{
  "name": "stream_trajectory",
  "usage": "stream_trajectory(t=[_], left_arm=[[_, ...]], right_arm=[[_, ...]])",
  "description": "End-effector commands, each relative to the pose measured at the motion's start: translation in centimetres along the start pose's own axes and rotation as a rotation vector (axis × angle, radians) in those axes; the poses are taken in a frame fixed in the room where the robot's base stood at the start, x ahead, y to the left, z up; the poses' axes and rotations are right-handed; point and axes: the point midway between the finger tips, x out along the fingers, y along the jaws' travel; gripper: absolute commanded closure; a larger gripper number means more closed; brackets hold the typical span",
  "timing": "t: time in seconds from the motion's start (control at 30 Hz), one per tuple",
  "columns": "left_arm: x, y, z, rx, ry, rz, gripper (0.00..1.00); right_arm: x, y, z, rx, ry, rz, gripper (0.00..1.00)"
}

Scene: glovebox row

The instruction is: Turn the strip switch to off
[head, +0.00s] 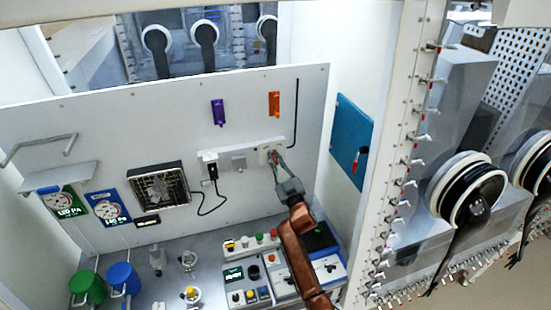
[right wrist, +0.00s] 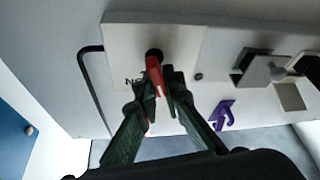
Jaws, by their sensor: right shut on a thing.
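The strip (head: 239,163) is a long white box on the back wall. Its switch is a red lever (right wrist: 155,74) on a dark round pivot, set in a white plate (right wrist: 120,50) with partly hidden dark lettering beside the lever. My right gripper (head: 274,157) reaches up to the strip's right end. In the right wrist view my right gripper (right wrist: 160,92) has its green fingers on either side of the red lever and is shut on it. The fingertips hide part of the lever and lettering. My left gripper is not in view.
A black plug (head: 210,160) with a hanging cord sits at the strip's left end. Purple (head: 218,112) and orange (head: 274,104) hooks are on the wall above. A black-framed fan or filter (head: 159,187) is further left. Control boxes (head: 248,290) stand below on the bench.

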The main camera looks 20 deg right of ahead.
Motion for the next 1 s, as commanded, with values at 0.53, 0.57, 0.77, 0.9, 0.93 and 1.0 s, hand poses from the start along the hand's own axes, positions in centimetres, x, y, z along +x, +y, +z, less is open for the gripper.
stream_trajectory(t=[0.53,0.57,0.77,0.9,0.93,1.0], left_arm=[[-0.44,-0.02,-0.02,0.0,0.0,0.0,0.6],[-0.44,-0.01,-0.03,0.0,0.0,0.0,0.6],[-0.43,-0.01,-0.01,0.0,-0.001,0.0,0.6],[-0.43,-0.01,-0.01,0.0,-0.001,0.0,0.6],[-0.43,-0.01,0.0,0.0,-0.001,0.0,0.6],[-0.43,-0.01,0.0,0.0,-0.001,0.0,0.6]], right_arm=[[0.01,-0.27,-0.09,-0.196,0.002,-0.08,1.0],[0.01,-0.28,-0.09,-0.198,0.002,-0.081,1.0],[0.0,-0.31,-0.07,-0.201,0.002,-0.083,1.0],[0.0,-0.33,-0.06,-0.201,0.002,-0.083,1.0],[0.0,-0.33,-0.05,-0.201,0.002,-0.083,0.92],[0.0,-0.33,-0.05,-0.2,0.002,-0.083,0.87]])
